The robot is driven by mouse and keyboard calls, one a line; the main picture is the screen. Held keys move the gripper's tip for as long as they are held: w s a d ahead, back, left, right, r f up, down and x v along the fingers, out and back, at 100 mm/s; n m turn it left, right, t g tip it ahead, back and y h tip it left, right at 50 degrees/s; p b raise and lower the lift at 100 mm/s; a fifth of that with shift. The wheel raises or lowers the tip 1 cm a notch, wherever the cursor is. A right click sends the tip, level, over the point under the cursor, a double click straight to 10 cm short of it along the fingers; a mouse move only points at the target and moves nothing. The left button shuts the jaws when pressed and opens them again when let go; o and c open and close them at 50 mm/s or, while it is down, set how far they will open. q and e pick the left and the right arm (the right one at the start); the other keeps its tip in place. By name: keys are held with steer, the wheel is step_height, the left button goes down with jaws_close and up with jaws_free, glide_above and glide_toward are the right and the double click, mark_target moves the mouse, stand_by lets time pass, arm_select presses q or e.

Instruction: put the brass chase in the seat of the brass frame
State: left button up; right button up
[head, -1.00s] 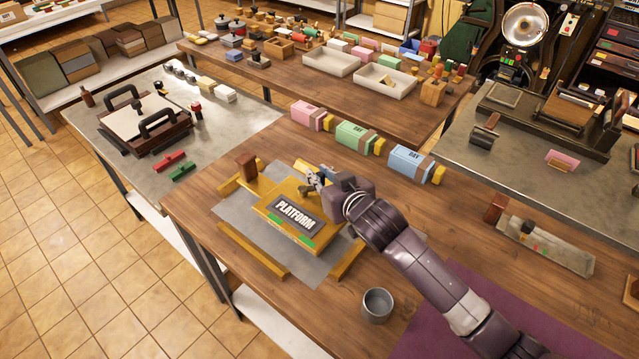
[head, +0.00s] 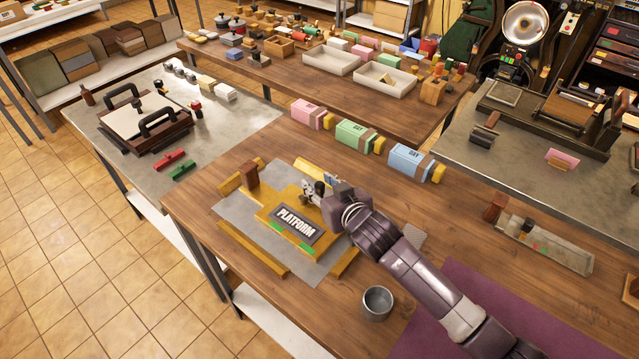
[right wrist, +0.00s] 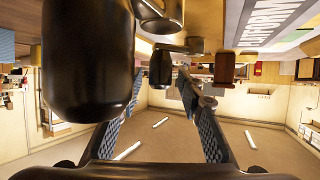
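The brass chase (head: 268,213) is a yellow plate bearing a dark "PLATFORM" block (head: 296,222) and green strips. It lies inside the brass frame (head: 252,250), whose yellow rails stand around a grey sheet. I cannot tell whether it is fully down in the seat. My right gripper (head: 310,192) is over the chase's back right side. In the right wrist view its fingers (right wrist: 160,98) stand apart, with a dark rounded knob (right wrist: 160,70) near the tips and gaps beside it. The block's lettering also shows there (right wrist: 275,20). My left gripper is not in view.
A red-brown wooden block (head: 251,173) stands at the frame's back left corner. A grey cup (head: 377,303) is in front of my right arm. Pink, green and blue packs (head: 355,134) line the bench's back edge. The bench's left front is clear.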

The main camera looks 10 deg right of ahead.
steer(key=shift+s+r, duration=0.1)
steer(key=shift+r, duration=0.05)
steer(key=b+v, duration=0.1)
steer(key=v, duration=1.1)
